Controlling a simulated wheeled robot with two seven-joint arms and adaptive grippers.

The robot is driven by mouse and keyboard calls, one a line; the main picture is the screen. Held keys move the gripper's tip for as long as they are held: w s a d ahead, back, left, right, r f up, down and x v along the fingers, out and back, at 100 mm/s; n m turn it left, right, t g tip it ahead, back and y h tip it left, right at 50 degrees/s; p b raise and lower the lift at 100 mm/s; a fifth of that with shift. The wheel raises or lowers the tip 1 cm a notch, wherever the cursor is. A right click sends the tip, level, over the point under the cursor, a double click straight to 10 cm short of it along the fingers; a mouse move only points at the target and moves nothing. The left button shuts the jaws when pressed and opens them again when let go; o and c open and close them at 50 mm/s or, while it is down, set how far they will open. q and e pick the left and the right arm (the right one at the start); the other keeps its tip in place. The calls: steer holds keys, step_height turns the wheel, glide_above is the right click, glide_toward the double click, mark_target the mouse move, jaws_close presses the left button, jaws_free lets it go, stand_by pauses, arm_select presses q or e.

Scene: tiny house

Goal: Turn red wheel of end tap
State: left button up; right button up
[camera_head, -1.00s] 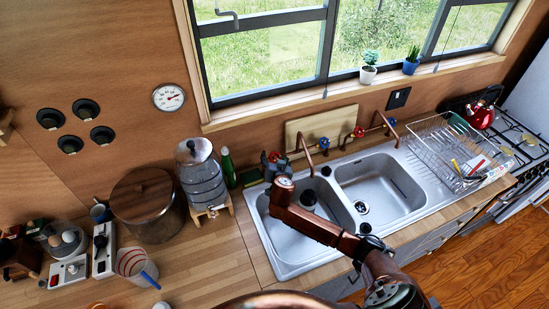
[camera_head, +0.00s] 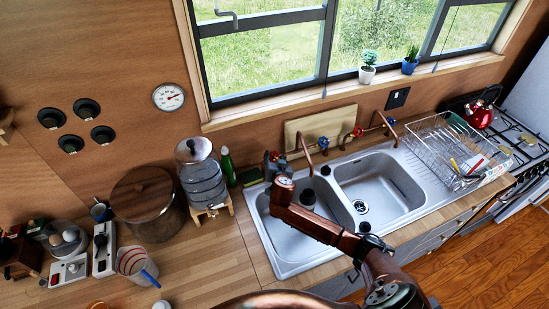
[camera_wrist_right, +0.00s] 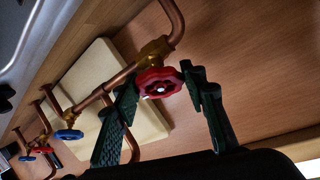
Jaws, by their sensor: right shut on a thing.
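The end tap's red wheel (camera_wrist_right: 160,83) sits on a brass valve at the end of the copper pipework in the right wrist view. My right gripper (camera_wrist_right: 163,80) has its dark fingers on either side of this wheel and is shut on it. In the head view my right gripper (camera_head: 273,163) is at the back left corner of the sink, and only a small bit of red shows there. A blue wheel (camera_head: 323,142) and another red wheel (camera_head: 357,132) are further right along the pipe. My left gripper is not in view.
The double sink (camera_head: 380,190) lies below my right arm. A green bottle (camera_head: 227,167) and a glass water dispenser (camera_head: 202,180) stand left of the gripper. A cream board (camera_head: 310,126) leans on the wall behind the taps. A wire dish rack (camera_head: 445,150) is at the right.

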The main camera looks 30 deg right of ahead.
steer(key=shift+f, duration=0.15)
steer(key=shift+n+t+y, duration=0.4)
steer(key=shift+n+y, duration=0.2)
steer(key=shift+n, duration=0.5)
steer(key=n+p, duration=0.1)
steer(key=n+y, duration=0.1)
steer(key=shift+d+r+n+p, duration=0.15)
steer(key=shift+r+n+p, duration=0.05)
steer(key=shift+n+p, duration=0.2)
steer(key=shift+n+y+p, duration=1.1)
steer(key=shift+n, duration=0.4)
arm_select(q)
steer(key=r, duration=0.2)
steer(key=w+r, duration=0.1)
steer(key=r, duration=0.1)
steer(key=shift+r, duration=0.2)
arm_select(e)
steer(key=shift+f+n, duration=0.1)
steer(key=shift+n, duration=0.2)
steer(key=o, duration=1.2)
